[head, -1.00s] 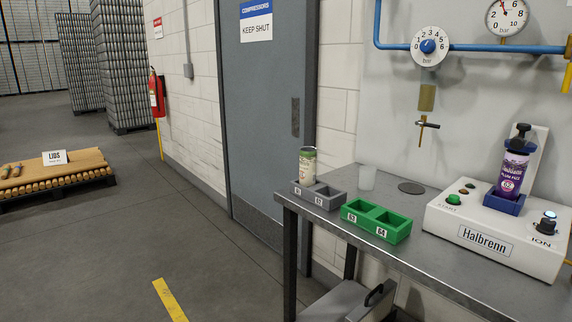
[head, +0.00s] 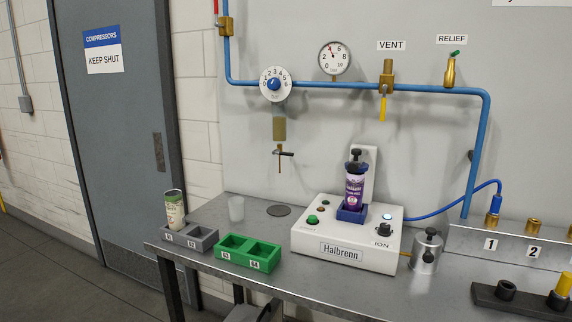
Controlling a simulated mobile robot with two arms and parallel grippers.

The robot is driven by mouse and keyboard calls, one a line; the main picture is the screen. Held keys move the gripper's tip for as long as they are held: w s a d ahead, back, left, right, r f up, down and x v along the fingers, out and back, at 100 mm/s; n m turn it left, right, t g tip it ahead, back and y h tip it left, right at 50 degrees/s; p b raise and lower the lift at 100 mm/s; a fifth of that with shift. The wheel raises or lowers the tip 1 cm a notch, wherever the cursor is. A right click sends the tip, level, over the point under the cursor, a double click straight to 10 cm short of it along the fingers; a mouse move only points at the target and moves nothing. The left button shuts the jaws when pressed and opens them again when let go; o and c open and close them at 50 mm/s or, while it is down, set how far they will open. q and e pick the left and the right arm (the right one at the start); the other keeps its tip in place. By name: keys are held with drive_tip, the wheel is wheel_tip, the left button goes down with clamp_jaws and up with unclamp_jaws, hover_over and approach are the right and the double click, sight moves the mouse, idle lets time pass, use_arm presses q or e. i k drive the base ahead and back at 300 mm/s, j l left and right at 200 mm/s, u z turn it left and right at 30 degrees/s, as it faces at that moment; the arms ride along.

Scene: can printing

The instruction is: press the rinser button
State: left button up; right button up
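The rinser appears to be the white machine labelled Halbrenn (head: 345,235) on the metal bench. A purple can (head: 354,190) stands upright in its blue holder (head: 352,213), with a black cap-like part on top. A green button (head: 312,219) is on the machine's left side, with a small red-brown light or button above it. A black knob (head: 383,229) marked ION and a lit whitish-blue light (head: 387,216) are on its right side. No button is plainly labelled for rinsing. Neither of my grippers is in view.
A cream-green can (head: 174,209) stands in the grey two-slot tray (head: 204,240). The green tray (head: 262,266) is empty. A metal canister (head: 426,250) stands right of the machine. Blue pipes (head: 430,90) run above.

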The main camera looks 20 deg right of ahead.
sight(312, 218)
drive_tip(key=l+z, duration=0.1)
drive_tip(key=z, duration=0.25)
drive_tip(key=l+z, duration=0.1)
drive_tip(key=z, duration=0.25)
drive_tip(key=l+z, duration=0.1)
drive_tip(key=z, duration=0.25)
